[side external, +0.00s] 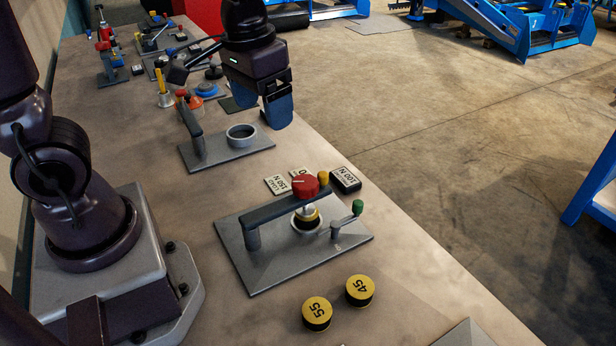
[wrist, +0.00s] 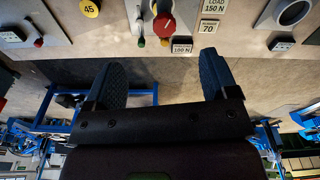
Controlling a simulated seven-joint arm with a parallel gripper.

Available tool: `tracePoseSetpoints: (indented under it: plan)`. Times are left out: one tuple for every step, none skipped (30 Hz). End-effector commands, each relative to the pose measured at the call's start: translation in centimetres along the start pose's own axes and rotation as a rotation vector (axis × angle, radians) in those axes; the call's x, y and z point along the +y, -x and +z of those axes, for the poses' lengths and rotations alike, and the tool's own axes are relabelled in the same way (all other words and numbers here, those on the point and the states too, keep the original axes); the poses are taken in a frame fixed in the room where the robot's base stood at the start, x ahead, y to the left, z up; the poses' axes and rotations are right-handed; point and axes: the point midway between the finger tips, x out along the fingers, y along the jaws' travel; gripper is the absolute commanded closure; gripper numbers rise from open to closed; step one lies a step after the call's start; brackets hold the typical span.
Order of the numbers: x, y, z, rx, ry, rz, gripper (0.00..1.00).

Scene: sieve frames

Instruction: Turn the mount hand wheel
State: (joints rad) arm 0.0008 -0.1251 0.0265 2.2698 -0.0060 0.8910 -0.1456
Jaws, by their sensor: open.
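A red knob (side external: 305,186), which looks like the mount hand wheel, sits on a short post above a grey mount plate (side external: 262,275) with a handle bar across it. In the wrist view the red knob (wrist: 164,25) is at the top middle, beyond my fingertips. My gripper (side external: 263,106) is raised over the bench near its right edge, farther back than the knob and apart from it. In the wrist view my gripper (wrist: 161,75) has its two blue-padded fingers wide apart with nothing between them.
A second grey plate with a ring (side external: 242,135) and an upright handle stands behind the mount. Yellow discs marked 55 (side external: 317,313) and 45 (side external: 360,290) lie in front. A black 100 N block (side external: 345,180) is right of the knob. A small green-tipped lever (side external: 357,207) projects nearby.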

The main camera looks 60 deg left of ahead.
Motion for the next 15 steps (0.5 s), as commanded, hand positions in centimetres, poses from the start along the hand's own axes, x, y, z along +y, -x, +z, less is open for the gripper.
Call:
tracePoseSetpoints:
  plan:
    - [0.1,-1.5,-1.1,-0.045,0.046,-0.009,0.20]
    - [0.1,-2.3,-1.8,-0.065,0.076,-0.015,0.20]
    - [0.1,-3.2,-2.5,-0.087,0.117,-0.022,0.20]
    - [0.1,-3.9,-3.1,-0.101,0.149,-0.027,0.20]
    - [0.1,-4.6,-3.7,-0.112,0.181,-0.033,0.20]
    - [0.2,-5.4,-4.4,-0.125,0.222,-0.040,0.20]
    - [0.2,-5.9,-4.9,-0.132,0.254,-0.045,0.20]
    - [0.2,-6.3,-5.4,-0.134,0.288,-0.049,0.20]
    - [0.2,-6.6,-6.2,-0.128,0.339,-0.052,0.20]
    - [0.3,-6.4,-6.8,-0.113,0.375,-0.049,0.20]
    - [0.3,-6.0,-7.1,-0.099,0.402,-0.046,0.20]
    - [0.4,-5.9,-7.2,-0.095,0.429,-0.045,0.20]
    - [0.4,-6.0,-7.1,-0.096,0.443,-0.046,0.20]
    - [0.4,-6.1,-7.1,-0.097,0.453,-0.047,0.20]
    - [0.3,-6.3,-7.0,-0.097,0.461,-0.048,0.20]
